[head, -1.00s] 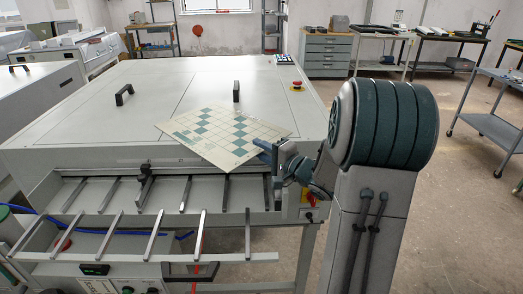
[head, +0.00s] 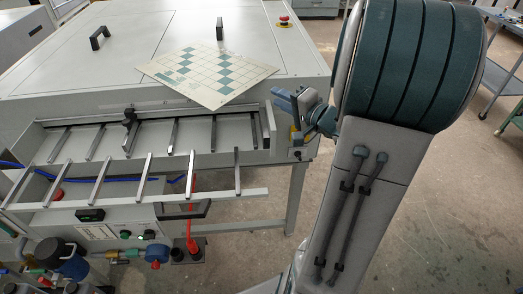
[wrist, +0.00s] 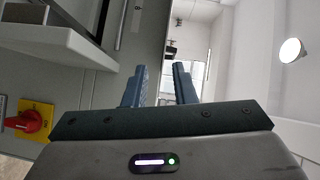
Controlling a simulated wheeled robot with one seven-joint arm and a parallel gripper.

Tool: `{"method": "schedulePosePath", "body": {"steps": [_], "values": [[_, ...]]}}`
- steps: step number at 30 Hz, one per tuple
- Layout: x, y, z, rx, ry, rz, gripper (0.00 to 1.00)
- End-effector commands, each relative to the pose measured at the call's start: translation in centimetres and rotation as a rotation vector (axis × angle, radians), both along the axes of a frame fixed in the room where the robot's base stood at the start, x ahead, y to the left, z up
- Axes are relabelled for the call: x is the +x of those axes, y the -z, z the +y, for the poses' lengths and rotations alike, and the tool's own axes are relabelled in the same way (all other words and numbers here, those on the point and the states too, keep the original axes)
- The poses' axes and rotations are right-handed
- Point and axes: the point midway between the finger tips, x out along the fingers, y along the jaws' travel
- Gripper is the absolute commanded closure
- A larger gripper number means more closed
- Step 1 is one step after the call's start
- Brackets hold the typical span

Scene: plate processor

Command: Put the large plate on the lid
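The large plate (head: 202,79), a thin cream sheet with a green and white square pattern, lies flat on the lid (head: 150,40) of the plate processor in the head view. Its near corner reaches the lid's front edge. My gripper (head: 277,97) is to the right of the plate, apart from it, beside the machine's front right corner. In the wrist view my gripper (wrist: 163,85) has its two blue fingers spread with nothing between them. The plate cannot be made out in the wrist view.
Two black handles (head: 99,37) and a red emergency button (head: 284,19) stand on the lid. The feed rack (head: 150,170) with metal bars juts out in front. A red and yellow switch (wrist: 30,121) shows in the wrist view. Open floor lies right.

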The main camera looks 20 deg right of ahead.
Motion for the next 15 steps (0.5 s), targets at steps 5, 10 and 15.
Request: {"method": "schedulePosePath", "body": {"steps": [5,10,15], "values": [[2.0,-0.4,-0.1,-0.349,0.163,0.047,0.76],[1.7,-0.2,-0.2,-0.638,0.265,0.167,0.76],[-0.4,0.5,0.9,-0.868,0.271,0.342,0.76]]}}
